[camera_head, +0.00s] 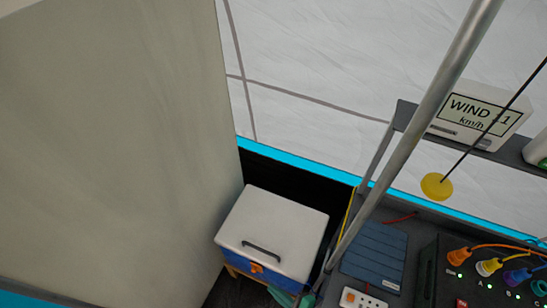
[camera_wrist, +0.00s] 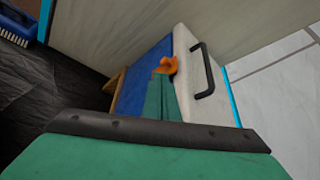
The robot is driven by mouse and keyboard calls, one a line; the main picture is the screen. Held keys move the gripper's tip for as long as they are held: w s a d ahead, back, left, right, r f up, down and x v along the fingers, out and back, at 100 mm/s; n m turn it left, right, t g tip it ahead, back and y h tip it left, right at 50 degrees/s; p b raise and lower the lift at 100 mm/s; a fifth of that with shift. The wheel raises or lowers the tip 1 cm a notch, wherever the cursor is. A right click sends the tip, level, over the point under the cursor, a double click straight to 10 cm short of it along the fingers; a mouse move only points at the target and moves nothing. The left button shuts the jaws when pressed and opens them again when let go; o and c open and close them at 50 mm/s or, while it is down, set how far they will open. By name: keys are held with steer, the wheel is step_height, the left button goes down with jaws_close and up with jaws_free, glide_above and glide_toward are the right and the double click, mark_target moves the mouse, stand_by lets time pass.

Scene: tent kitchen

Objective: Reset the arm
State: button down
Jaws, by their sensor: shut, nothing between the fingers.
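My gripper (camera_wrist: 163,82) is teal-green, and its two fingers are together with nothing between them. In the wrist view its tips overlap the orange latch (camera_wrist: 168,66) of a cool box. I cannot tell whether they touch it. The cool box has a white lid (camera_head: 280,222) with a black handle, and a blue body. The lid is closed. In the head view a teal part of my gripper (camera_head: 287,297) shows low down, in front of the box's lower right corner. The rest of my arm is out of view there.
A tall pale panel (camera_head: 110,150) stands left of the cool box. At right are a metal pole (camera_head: 420,120), a dark blue ribbed case (camera_head: 374,255), a socket strip (camera_head: 362,299) and a black power unit with coloured plugs (camera_head: 458,257). A blue brush (camera_wrist: 15,25) lies at the wrist view's upper left.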

steer(key=shift+s, duration=0.1)
steer(key=s+n+g+h, duration=0.1)
steer(key=s+n+h, duration=0.65)
steer(key=s, duration=0.25)
step_height(320, 180, up, 29)
steer(key=s+a+n+t+h, duration=0.1)
steer(key=n+t+h, duration=0.1)
steer(key=n+t, duration=0.5)
steer(key=n, duration=0.4)
steer(key=shift+s+a, duration=0.15)
steer(key=shift+a, duration=0.2)
steer(key=shift+s+a+n, duration=0.1)
steer(key=shift+n, duration=0.15)
